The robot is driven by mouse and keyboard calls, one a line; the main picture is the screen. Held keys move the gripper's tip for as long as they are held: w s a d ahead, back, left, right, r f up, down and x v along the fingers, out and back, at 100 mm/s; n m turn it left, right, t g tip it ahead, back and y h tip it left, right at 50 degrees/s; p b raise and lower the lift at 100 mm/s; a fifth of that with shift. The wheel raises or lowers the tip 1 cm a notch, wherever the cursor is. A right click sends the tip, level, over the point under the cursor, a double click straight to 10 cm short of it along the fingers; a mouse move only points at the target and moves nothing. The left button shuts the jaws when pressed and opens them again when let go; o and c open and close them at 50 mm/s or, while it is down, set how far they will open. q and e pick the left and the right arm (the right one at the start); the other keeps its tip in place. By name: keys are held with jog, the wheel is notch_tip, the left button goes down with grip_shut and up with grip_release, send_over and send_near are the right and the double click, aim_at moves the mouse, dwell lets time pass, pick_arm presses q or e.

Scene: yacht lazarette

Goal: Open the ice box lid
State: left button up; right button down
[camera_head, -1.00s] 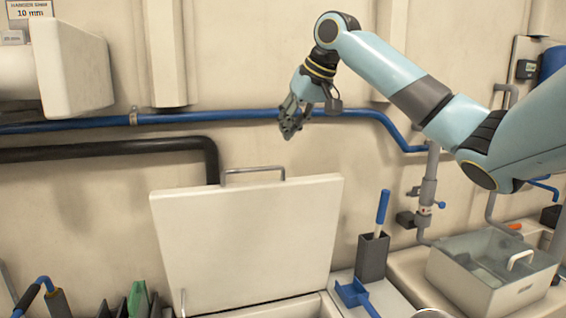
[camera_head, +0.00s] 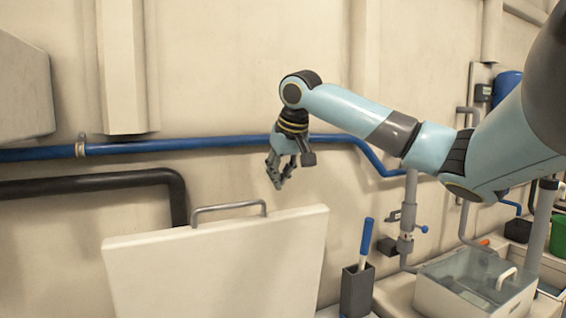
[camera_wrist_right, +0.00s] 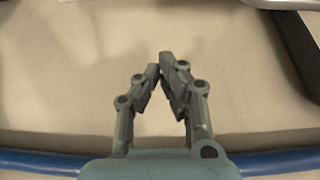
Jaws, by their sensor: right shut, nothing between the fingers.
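The ice box lid (camera_head: 215,262) is a cream panel standing raised and steeply tilted at the lower middle of the head view. A grey bar handle (camera_head: 229,207) runs along its top edge. The lower part of the lid and the box under it are cut off by the frame. My right gripper (camera_head: 275,184) hangs above and behind the lid's top edge, to the right of the handle, apart from both. It is shut and empty; its fingers (camera_wrist_right: 162,75) also show in the right wrist view. My left gripper is not in view.
A blue pipe (camera_head: 230,142) and a black pipe (camera_head: 90,184) run along the wall behind the lid. To the right stand a dark holder (camera_head: 356,292) with a blue-handled tool (camera_head: 366,240) and a clear-lidded bin (camera_head: 470,285).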

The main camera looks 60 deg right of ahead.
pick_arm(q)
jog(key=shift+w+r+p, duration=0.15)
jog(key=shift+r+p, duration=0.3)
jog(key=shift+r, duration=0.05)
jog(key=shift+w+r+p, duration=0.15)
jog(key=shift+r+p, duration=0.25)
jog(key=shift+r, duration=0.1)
pick_arm(e)
jog(key=f, duration=0.1)
jog(key=s+f, duration=0.1)
jog(key=s+a+f, duration=0.1)
jog(key=f, duration=0.1)
jog(key=shift+a, duration=0.1)
jog(key=shift+s, duration=0.1)
